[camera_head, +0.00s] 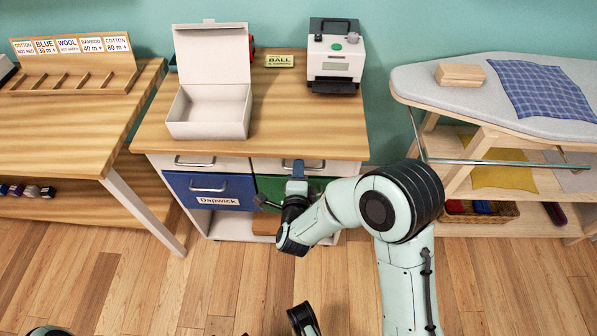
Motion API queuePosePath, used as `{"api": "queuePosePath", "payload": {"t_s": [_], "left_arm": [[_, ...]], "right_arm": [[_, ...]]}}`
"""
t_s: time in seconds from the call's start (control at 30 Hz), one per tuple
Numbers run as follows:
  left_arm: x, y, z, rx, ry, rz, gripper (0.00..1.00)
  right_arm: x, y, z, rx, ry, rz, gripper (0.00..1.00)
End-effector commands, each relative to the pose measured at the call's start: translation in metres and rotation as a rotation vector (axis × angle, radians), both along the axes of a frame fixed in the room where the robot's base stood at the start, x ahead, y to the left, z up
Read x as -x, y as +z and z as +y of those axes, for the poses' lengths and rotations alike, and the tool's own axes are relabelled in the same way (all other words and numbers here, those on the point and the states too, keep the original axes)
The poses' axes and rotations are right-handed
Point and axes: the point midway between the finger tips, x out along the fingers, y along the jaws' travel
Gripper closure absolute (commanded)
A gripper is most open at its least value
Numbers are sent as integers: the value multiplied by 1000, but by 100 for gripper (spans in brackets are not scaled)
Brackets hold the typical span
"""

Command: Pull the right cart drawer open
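The cart (150,140) has a wooden top and two columns of drawers.
An open white box (209,111), a yellow sign (279,61) and a white device (336,57) stand on the cart. A blue drawer (211,185) is at its left. A wooden table (75,120) stands left, an ironing table (420,84) right. Wooden floor lies in front.

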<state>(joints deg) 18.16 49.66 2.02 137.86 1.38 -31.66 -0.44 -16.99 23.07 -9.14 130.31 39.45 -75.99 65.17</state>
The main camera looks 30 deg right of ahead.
Motion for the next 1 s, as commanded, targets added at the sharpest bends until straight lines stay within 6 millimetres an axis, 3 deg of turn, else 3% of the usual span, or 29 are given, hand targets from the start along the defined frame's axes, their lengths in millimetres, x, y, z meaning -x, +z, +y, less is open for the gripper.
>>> {"api": "queuePosePath", "payload": {"t_s": [0.03, 0.07, 1.0], "left_arm": [[0, 0, 0, 0, 0, 0, 57], [0, 0, 0, 0, 0, 0, 57], [0, 0, 0, 0, 0, 1, 57]], "right_arm": [[0, 0, 0, 0, 0, 0, 93], [0, 0, 0, 0, 0, 0, 100], [0, 0, 0, 0, -1, 0, 100]]}}
